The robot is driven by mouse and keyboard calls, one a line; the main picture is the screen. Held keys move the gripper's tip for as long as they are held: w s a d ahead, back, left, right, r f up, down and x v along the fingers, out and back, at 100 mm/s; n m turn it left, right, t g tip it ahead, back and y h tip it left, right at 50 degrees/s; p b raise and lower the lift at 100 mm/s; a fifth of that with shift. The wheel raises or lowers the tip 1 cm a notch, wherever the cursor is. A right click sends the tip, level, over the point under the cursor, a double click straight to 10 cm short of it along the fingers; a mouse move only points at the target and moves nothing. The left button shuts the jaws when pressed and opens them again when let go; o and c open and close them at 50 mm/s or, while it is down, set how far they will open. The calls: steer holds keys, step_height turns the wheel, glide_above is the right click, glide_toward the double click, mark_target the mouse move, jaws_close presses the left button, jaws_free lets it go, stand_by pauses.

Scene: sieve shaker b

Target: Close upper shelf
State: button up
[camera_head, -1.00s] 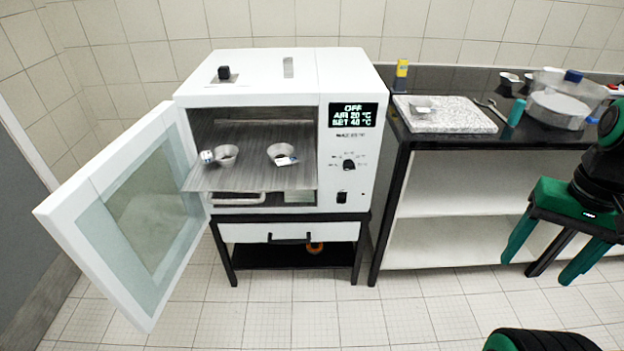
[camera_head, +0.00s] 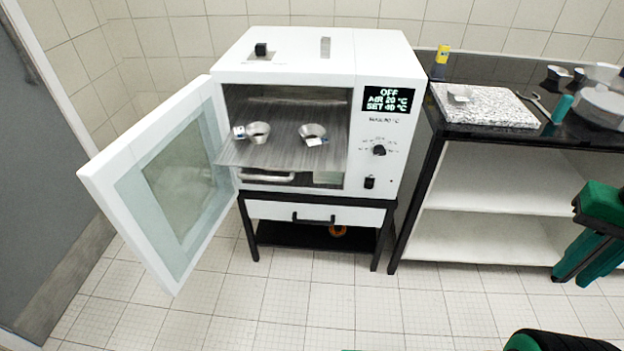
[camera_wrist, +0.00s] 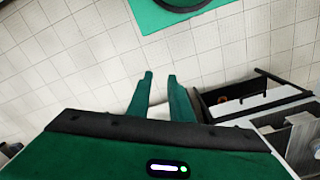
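The upper shelf (camera_head: 280,155) is a grey metal plate sticking out of the front of the white oven (camera_head: 300,60), whose chamber is open. Two small metal bowls, the left bowl (camera_head: 258,132) and the right bowl (camera_head: 312,134), stand on the shelf with small labels beside them. The glass oven door (camera_head: 180,180) is swung wide open to the left. My gripper (camera_head: 580,270) is at the far right, well away from the shelf, partly cut by the picture edge. In the wrist view its green fingers (camera_wrist: 160,78) are apart with only floor between them.
A lower shelf with a light front handle (camera_head: 268,177) lies under the upper one. A drawer (camera_head: 315,213) is below the oven. The black bench (camera_head: 480,140) at right holds a granite slab (camera_head: 485,105) and several vessels. Floor before the oven is clear.

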mark_target(316, 174)
steer(key=w+f+n, duration=0.1)
steer(key=w, duration=0.1)
steer(key=w+f+n+h, duration=0.1)
steer(key=w+f, duration=0.1)
steer(key=w+f+n+g+h, duration=0.1)
steer(key=w+n, duration=0.1)
steer(key=shift+w+a+f, duration=0.15)
steer(key=shift+a+f, duration=0.05)
steer(key=shift+f, duration=0.1)
jaws_close()
steer(key=w+a+f+n+t+h, duration=0.1)
steer(key=w+a+f+n+h, duration=0.2)
steer(key=w+n, duration=0.25)
steer(key=w+a+f+n+t+h, duration=0.1)
steer(key=w+a+f+n+h, duration=0.25)
steer(key=w+n, duration=0.2)
steer(key=w+a+f+n+t+h, duration=0.1)
steer(key=w+a+n+t, duration=0.3)
steer(key=a+n, duration=0.15)
steer(key=w+a+f+n+t+h, duration=0.1)
steer(key=w+a+n+t, duration=0.25)
steer(key=a, duration=0.35)
steer(key=s+a+f+n+t+y, duration=0.1)
steer(key=s+a+n+t+y, duration=0.3)
steer(key=a+n, duration=0.7)
steer(key=s+a+f+n+t+y, duration=0.15)
steer(key=a+n+t+y, duration=0.45)
steer(key=a, duration=0.8)
steer(key=w, duration=1.4)
steer(key=shift+w, duration=0.15)
